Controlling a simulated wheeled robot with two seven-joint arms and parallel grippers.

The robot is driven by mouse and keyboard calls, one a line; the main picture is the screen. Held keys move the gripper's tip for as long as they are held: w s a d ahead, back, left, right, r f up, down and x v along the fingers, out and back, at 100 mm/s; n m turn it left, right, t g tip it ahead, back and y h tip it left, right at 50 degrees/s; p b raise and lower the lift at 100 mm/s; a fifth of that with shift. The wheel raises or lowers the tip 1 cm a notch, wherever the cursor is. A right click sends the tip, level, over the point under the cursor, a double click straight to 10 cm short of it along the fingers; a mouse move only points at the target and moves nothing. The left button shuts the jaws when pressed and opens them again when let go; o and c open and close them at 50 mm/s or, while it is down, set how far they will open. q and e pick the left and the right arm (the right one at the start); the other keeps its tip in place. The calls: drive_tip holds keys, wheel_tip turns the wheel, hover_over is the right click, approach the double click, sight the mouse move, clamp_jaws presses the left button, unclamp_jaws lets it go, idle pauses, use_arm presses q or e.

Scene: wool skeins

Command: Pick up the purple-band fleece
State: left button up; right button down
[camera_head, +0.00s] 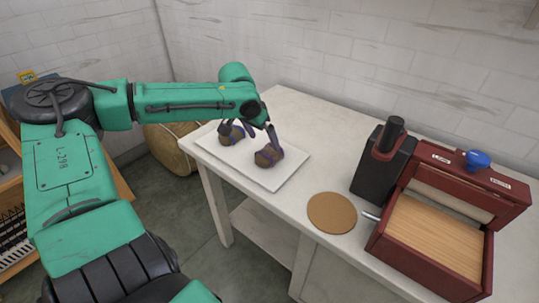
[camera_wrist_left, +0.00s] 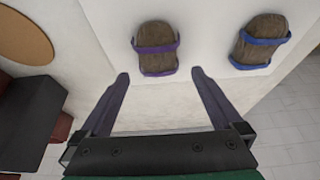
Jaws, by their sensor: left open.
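The purple-band fleece (camera_head: 268,157) is a brown bundle on the white tray (camera_head: 290,172), the right one of two in the head view. In the left wrist view the purple-band fleece (camera_wrist_left: 156,50) shows two purple bands and lies just beyond the fingertips, centred between them. My left gripper (camera_head: 249,131) is open and empty over the tray; it also shows in the left wrist view (camera_wrist_left: 160,74). A second brown fleece with blue bands (camera_wrist_left: 260,40) lies beside it, outside the fingers; in the head view this blue-band fleece (camera_head: 230,137) is on the left. My right gripper is out of view.
On the white table (camera_head: 286,202) stand a round cork disc (camera_head: 332,212), a black device (camera_head: 383,160) and a dark red box with a wooden bed (camera_head: 440,235). A woven basket (camera_head: 170,148) is on the floor behind the table's left end.

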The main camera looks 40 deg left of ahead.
sight(268, 152)
use_arm(q)
drive_tip(key=x, duration=0.6)
drive_tip(key=shift+s+d+f, duration=0.1)
drive_tip(key=shift+s+f, duration=0.1)
drive_tip(key=shift+f, duration=0.1)
drive_tip(key=shift+w+d+f, duration=0.1)
drive_tip(key=shift+w+f, duration=0.1)
drive_tip(key=shift+w, duration=0.05)
drive_tip(key=shift+s, duration=0.1)
drive_tip(key=c, duration=1.1)
